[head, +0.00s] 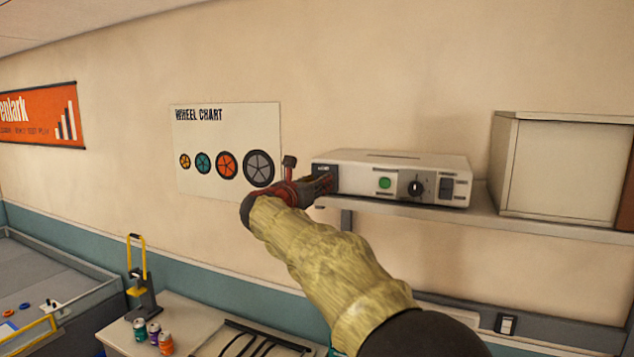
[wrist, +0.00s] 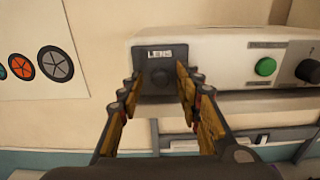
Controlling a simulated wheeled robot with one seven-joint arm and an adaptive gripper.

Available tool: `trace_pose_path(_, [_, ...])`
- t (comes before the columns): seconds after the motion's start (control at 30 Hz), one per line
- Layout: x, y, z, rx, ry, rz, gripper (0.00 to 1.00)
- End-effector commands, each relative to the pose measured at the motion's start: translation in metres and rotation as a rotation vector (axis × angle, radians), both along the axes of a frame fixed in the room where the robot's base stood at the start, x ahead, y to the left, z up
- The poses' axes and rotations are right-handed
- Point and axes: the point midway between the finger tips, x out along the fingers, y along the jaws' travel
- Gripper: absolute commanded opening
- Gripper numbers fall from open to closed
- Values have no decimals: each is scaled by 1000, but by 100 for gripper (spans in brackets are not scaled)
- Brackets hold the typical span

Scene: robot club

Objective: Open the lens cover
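The lens cover (wrist: 152,54) is a dark square plate marked LENS, with a round dark knob (wrist: 162,80) on it. It sits at the left end of the front of a white projector (wrist: 230,50). In the head view the projector (head: 400,165) stands on a wall shelf, and my gripper partly hides the lens cover (head: 322,169). My gripper (wrist: 159,74) is open, with one finger on each side of the knob. The fingers look apart from the knob, with nothing held. My gripper also shows in the head view (head: 326,185).
A green button (head: 385,183) and a dark dial (head: 415,188) are on the projector's front, right of the cover. A large beige box (head: 560,168) stands on the shelf (head: 480,215) at right. A wheel chart (head: 215,130) hangs on the wall at left. A table with cans is below.

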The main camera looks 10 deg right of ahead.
Motion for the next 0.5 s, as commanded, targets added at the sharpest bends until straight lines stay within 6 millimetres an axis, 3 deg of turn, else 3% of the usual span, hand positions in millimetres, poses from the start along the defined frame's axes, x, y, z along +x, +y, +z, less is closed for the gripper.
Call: trace_pose_path(0.5, [0,0,0,0,0,0,4])
